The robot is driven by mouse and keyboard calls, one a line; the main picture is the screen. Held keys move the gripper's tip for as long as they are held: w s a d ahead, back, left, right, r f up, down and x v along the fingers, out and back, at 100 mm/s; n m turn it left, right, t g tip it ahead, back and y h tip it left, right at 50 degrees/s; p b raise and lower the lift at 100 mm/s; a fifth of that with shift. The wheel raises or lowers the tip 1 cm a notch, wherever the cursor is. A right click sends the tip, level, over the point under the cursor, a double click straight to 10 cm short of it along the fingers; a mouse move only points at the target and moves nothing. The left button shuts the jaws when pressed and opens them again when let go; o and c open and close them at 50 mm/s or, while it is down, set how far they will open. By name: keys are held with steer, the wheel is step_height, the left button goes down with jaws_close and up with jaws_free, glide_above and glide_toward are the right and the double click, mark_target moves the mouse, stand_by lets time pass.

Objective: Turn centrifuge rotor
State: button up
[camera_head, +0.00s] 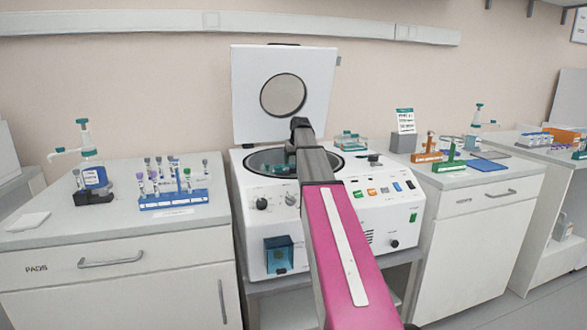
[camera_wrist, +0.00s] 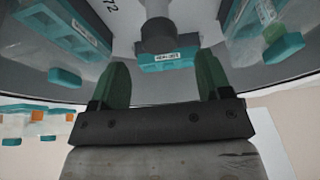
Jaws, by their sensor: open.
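The centrifuge (camera_head: 365,215) is a white benchtop machine with its lid (camera_head: 310,92) raised and its round bowl open. In the wrist view the rotor shows a grey central hub (camera_wrist: 158,36) and teal buckets, one at the left (camera_wrist: 80,42), one at the right (camera_wrist: 252,24) and a labelled one in the middle (camera_wrist: 166,62). My gripper (camera_wrist: 163,70) is open, with its green fingers spread on either side of the middle bucket. I cannot tell whether they touch it. In the head view my arm hides the fingers and part of the bowl.
The raised lid stands close behind my arm's end. A blue tube rack (camera_head: 175,200) and a dispenser bottle (camera_head: 93,172) stand on the left counter. Orange (camera_head: 427,155) and green (camera_head: 450,165) racks and a blue mat (camera_head: 488,165) are on the right counter.

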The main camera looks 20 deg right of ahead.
mark_target(294, 168)
steer(key=shift+x, duration=2.35)
steer(key=c, duration=1.3)
